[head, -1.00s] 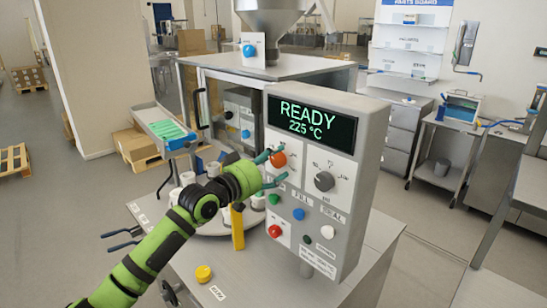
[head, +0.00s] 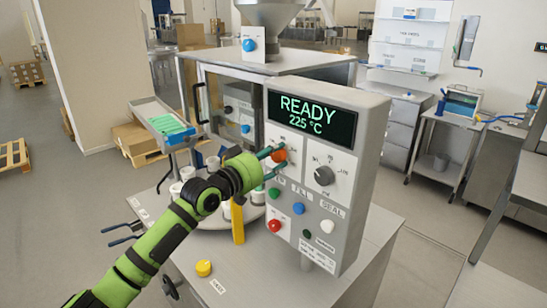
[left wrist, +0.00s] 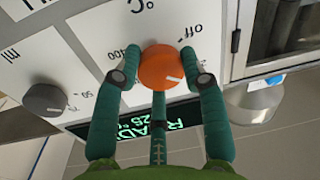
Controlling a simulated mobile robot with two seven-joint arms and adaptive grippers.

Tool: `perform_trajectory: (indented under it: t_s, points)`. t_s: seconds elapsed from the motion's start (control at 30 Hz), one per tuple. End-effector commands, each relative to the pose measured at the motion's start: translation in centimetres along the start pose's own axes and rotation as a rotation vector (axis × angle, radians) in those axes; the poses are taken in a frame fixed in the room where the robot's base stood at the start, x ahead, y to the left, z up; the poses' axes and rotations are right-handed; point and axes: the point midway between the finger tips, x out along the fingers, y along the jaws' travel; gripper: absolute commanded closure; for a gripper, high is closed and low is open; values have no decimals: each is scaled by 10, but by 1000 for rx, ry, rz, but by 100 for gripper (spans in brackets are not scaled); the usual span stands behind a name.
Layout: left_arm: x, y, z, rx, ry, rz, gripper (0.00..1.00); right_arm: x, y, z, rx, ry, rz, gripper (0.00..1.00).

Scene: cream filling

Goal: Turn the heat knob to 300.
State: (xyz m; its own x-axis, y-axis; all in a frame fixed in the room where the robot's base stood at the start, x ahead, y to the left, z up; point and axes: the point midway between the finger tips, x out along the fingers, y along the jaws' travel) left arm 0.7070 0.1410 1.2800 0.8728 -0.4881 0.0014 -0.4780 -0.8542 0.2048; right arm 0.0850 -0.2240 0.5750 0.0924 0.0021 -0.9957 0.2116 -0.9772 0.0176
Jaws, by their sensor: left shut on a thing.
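The orange heat knob (head: 279,155) is on the upper left of the grey control panel (head: 362,140). In the left wrist view the orange knob (left wrist: 160,68) has a white mark, and the dial print reads "off" and "400" beside it. My left gripper (head: 272,154) is shut on the knob, with teal fingers on both sides of it in the left wrist view (left wrist: 158,72). The display (head: 311,119) reads "READY 225 °C". My right gripper is not in view.
A grey knob (head: 324,176) sits right of the orange one. Green, blue, red and white buttons are below. A yellow button (head: 204,268) is on the machine's table top (head: 245,280). A round table with white cups (head: 257,196) stands behind my arm.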

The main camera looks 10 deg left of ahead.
Motion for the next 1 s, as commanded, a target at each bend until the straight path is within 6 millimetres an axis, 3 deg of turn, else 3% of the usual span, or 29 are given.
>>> perform_trajectory:
  t_s: [0.57, 1.0]
  points:
    - [0, -1, 4, 81, 2, 1, 90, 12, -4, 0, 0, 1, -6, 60]
    - [0, -2, 5, 432, 28, 5, 90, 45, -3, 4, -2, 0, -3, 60]
